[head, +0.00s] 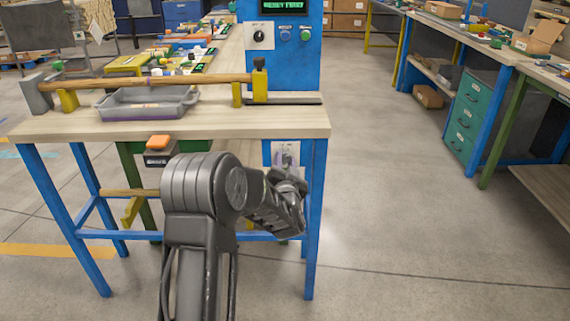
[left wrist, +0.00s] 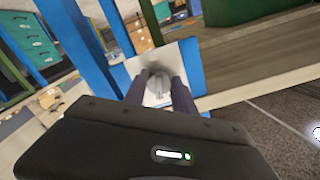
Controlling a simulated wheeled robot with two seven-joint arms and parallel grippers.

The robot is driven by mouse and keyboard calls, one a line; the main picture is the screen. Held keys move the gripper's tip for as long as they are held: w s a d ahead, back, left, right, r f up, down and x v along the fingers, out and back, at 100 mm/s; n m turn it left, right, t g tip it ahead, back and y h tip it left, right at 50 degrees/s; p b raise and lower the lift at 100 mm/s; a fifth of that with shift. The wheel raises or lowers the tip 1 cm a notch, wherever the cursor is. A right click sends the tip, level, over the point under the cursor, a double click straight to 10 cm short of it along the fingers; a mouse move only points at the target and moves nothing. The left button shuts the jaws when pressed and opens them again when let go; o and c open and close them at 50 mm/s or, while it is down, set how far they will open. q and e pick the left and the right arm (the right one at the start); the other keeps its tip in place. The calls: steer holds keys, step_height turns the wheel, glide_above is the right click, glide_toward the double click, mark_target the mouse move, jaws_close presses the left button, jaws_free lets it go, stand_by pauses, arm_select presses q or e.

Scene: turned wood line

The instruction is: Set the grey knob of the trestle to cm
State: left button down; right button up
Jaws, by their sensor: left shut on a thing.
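The grey knob (left wrist: 157,88) sits on a white plate (left wrist: 183,65) fixed to the blue trestle. In the left wrist view it is between the two fingers of my left gripper (left wrist: 160,92), which is shut on it. In the head view the white plate (head: 278,149) shows on the right side of the trestle (head: 318,205), below the wooden top. There my left gripper (head: 288,172) covers much of the plate and the knob. The markings on the plate are too small to read, so I cannot tell the knob's setting. My right gripper is not in view.
On the wooden top (head: 230,122) are a grey tray (head: 145,112) and a long turned rod (head: 200,80) on yellow supports. A blue panel (head: 290,65) with a black knob (head: 259,36) rises behind. An orange button (head: 158,141) is below the top. Floor to the right is clear.

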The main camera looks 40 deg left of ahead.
arm_select(q)
steer(key=n+b, duration=0.3)
steer(key=b, duration=0.1)
steer(key=n+b, duration=0.2)
steer(key=shift+f+n, duration=0.3)
steer(key=shift+d+r+n+b, duration=0.1)
steer(key=shift+n+b, duration=0.8)
steer(key=shift+w+r+n+b, duration=0.1)
steer(key=shift+n+b, duration=0.25)
steer(key=shift+n, duration=0.15)
steer(key=c, duration=1)
jaws_free()
